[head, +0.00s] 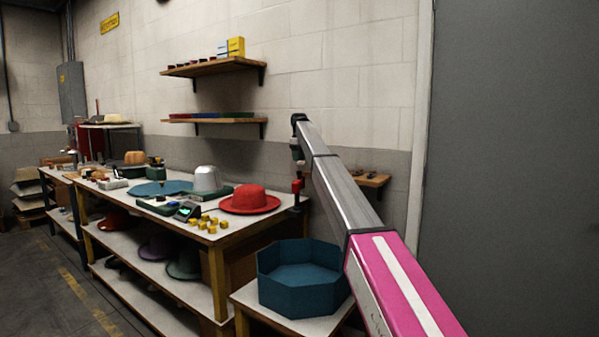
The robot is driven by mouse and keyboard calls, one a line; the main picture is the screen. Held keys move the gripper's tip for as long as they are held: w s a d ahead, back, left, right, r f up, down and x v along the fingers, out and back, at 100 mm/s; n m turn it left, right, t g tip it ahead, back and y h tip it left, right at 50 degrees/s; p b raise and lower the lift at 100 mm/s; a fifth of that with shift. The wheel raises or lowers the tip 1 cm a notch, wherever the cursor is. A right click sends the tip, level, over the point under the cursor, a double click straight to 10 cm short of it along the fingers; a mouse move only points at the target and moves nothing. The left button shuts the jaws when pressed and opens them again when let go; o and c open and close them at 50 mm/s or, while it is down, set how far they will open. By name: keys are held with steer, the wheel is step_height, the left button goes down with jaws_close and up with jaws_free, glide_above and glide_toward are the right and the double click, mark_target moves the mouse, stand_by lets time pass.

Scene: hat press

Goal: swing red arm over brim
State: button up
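A red hat (249,199) with a wide brim sits at the right end of the workbench. A small red upright part (297,187) stands just right of the brim, at the bench's right end. It looks apart from the brim; I cannot tell whether it is the red arm. My gripper (298,160) hangs down from the end of my arm, directly above this red part in the picture. It is small and dark, so I cannot tell whether its fingers are open or touch the red part.
Several yellow blocks (208,222) and a small device with a green screen (187,211) lie in front of the dome. A blue octagonal tray (300,282) stands on a low table at the front. Two wall shelves (215,120) hang above the bench. Floor at left is clear.

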step_height(320, 180, down, 7)
jaws_close()
steer(key=shift+a, duration=0.1)
stand_by(0.3)
steer(key=s+a+n, duration=0.4)
steer(key=a+n, duration=0.1)
steer(key=n, duration=1.2)
steer(key=shift+s+a, duration=0.35)
steer(key=shift+a, duration=0.05)
steer(key=shift+r, duration=0.1)
